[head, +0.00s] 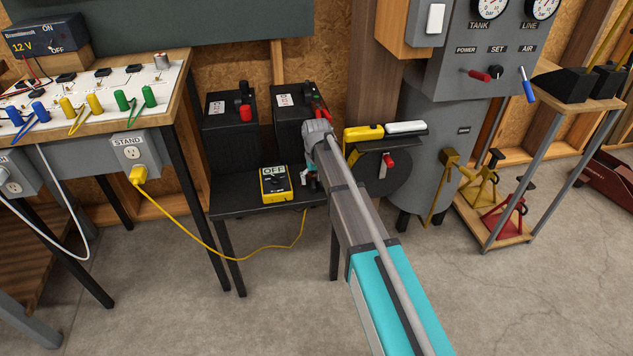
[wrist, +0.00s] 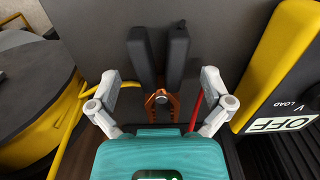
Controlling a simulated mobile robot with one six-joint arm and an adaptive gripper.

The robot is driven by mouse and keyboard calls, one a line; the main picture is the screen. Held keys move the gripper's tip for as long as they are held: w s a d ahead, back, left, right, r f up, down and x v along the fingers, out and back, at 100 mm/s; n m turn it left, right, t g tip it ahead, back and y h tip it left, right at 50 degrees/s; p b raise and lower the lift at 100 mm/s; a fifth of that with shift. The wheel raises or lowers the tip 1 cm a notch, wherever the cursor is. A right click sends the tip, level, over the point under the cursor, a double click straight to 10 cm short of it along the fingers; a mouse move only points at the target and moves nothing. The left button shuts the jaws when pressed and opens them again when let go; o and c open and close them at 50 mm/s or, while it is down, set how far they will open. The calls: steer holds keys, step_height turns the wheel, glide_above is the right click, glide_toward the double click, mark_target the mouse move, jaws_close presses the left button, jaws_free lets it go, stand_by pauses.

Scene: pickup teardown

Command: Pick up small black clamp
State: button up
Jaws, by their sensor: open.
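The small black clamp (wrist: 176,58) has two black handles and copper-coloured jaws. In the wrist view it lies against a dark grey surface, handles pointing away from me and jaws towards my palm. My gripper (wrist: 161,88) is open, with one finger on each side of the clamp and clear gaps to both. In the head view my gripper (head: 307,178) is low over the right side of the black stand (head: 235,205). I cannot make out the clamp there, as my arm covers that area.
A yellow box marked OFF (wrist: 282,55) stands close to the right finger; it also shows in the head view (head: 275,184). A red cable (wrist: 196,108) runs beside the clamp. A dark disc with a yellow rim (wrist: 30,85) is at left. Two black batteries (head: 229,135) stand behind.

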stand_by(0.3)
steer(key=c, duration=1.2)
steer(key=shift+r, duration=0.15)
steer(key=shift+c, duration=0.2)
step_height(320, 180, up, 3)
steer(key=p, duration=0.3)
steer(key=s+r+p, duration=0.9)
steer(key=s+p, duration=0.1)
steer(key=s, duration=0.4)
steer(key=shift+a+r, duration=0.3)
steer(key=shift+r, duration=0.05)
steer(key=shift+d, duration=0.15)
